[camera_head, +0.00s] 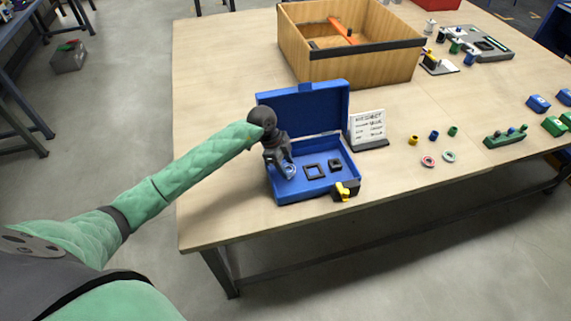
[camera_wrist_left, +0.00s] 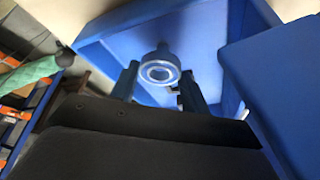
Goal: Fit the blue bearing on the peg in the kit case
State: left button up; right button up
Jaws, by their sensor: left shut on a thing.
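The blue kit case (camera_head: 310,188) lies open on the wooden table, its lid raised at the back. My left gripper (camera_head: 287,168) points down into the left part of the case. It is shut on the blue bearing (camera_head: 290,170), a ring with a pale face. In the left wrist view the bearing (camera_wrist_left: 159,72) sits between the two dark fingers (camera_wrist_left: 158,82). My right gripper is out of view.
A white sign (camera_head: 368,127) stands to the right, with small coloured rings beyond. A large wooden box (camera_head: 345,66) is behind.

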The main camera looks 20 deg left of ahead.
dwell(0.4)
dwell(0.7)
pick_arm(q)
jog(key=shift+f+b, duration=0.4)
jog(key=shift+f, duration=1.4)
jog(key=o, duration=1.1)
